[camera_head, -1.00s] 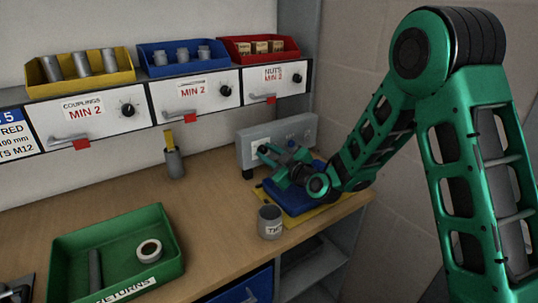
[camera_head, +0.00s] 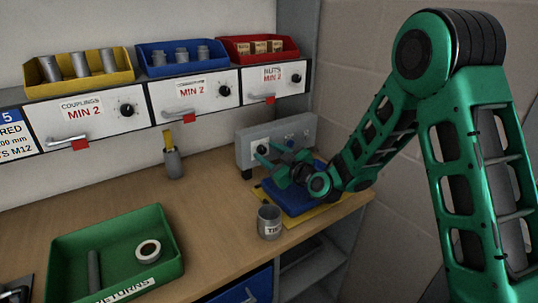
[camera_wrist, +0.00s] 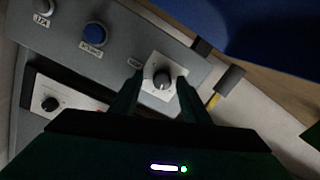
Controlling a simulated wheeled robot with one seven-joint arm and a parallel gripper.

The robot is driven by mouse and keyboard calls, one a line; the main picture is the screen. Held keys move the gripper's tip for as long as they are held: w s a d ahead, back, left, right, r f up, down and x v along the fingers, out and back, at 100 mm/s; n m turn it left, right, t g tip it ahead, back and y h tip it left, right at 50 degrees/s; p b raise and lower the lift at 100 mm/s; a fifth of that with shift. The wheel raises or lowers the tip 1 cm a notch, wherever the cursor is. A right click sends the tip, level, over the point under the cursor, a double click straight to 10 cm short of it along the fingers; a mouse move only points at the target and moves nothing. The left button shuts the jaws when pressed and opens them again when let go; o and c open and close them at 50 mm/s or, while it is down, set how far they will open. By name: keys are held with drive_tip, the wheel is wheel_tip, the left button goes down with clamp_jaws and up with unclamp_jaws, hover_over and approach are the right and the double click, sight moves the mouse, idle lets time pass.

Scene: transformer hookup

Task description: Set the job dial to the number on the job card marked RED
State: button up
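The job card (camera_head: 14,135) is at the left picture edge, partly cut off. It has a blue top with a 5, and RED and "M12" below. The grey control box (camera_head: 249,134) stands at the back right of the bench. Its dial, a dark knob (camera_wrist: 162,79) with a pointer mark on a white plate, shows in the wrist view; its numbers are unreadable. My gripper (camera_head: 267,158) is in front of the box. In the wrist view my gripper (camera_wrist: 158,77) is open, with one finger on each side of the knob; contact cannot be told.
A blue button (camera_wrist: 94,35) sits beside the dial. A blue tray (camera_head: 303,199) lies beneath my gripper, with a grey cup (camera_head: 269,221) in front. A pen pot (camera_head: 174,163) and green returns tray (camera_head: 60,265) stand left. Drawers with small knobs line the back.

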drive_tip(key=shift+s, duration=0.2)
drive_tip(key=v, duration=1)
drive_tip(key=shift+d, duration=0.25)
drive_tip(key=shift+r, duration=0.15)
